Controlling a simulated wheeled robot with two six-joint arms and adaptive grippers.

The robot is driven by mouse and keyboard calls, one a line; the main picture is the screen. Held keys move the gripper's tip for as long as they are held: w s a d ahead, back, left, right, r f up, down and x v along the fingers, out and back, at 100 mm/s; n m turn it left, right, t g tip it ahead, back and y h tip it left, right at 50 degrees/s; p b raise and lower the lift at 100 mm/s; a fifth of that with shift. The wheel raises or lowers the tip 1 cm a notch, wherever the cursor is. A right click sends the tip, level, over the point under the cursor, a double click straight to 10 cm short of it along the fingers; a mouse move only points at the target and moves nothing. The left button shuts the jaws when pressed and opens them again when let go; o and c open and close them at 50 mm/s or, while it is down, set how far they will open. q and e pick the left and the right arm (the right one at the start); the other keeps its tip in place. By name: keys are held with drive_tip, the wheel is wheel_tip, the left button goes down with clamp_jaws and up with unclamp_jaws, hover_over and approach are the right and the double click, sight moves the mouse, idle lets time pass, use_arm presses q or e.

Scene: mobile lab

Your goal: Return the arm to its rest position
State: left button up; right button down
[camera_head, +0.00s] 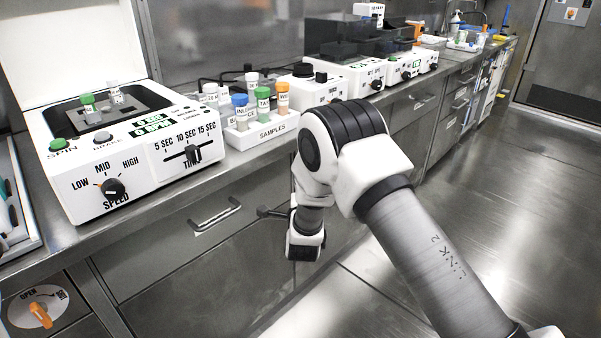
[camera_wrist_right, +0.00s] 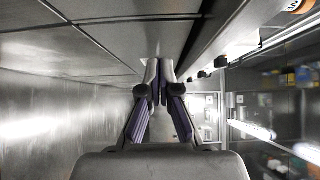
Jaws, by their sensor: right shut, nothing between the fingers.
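My right arm (camera_head: 410,245) reaches in from the lower right in the head view, bent at a white and black joint (camera_head: 345,140). Its wrist end (camera_head: 305,240) hangs in front of the drawers, just below the counter edge. The fingers are not clear in the head view. In the right wrist view, my right gripper (camera_wrist_right: 160,75) is shut with its fingers together and nothing between them. My left gripper is in neither view.
On the counter stand a white centrifuge (camera_head: 83,186) with its lid up and tubes inside, a samples rack (camera_head: 262,134) with capped tubes, and white devices (camera_head: 350,74) farther back. Drawer handles (camera_head: 215,215) stick out near the arm. Open floor (camera_head: 480,180) lies to the right.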

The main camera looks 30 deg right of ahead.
drive_tip(key=s+a+f+n+g+y, duration=0.1)
drive_tip(key=s+f+n+g+y, duration=0.45)
drive_tip(key=s+f, duration=1.65)
drive_tip(key=s+a+f+n+g, duration=0.1)
drive_tip(key=s+f+n+g, duration=0.15)
drive_tip(key=s, duration=0.35)
drive_tip(key=s+a+f+n+g, duration=0.2)
drive_tip(key=s+n+g, duration=0.2)
drive_tip(key=s, duration=0.2)
drive_tip(key=s+a+n+g+y, duration=0.2)
drive_tip(key=s+a+n+g, duration=0.15)
drive_tip(key=s+n, duration=0.8)
wheel_tip(320, 180, up, 22)
drive_tip(key=p, duration=2.2)
drive_tip(key=shift+d+m+g, duration=0.35)
drive_tip(key=shift+m, duration=0.1)
drive_tip(key=shift+r+p, duration=0.15)
drive_tip(key=shift+p, duration=0.15)
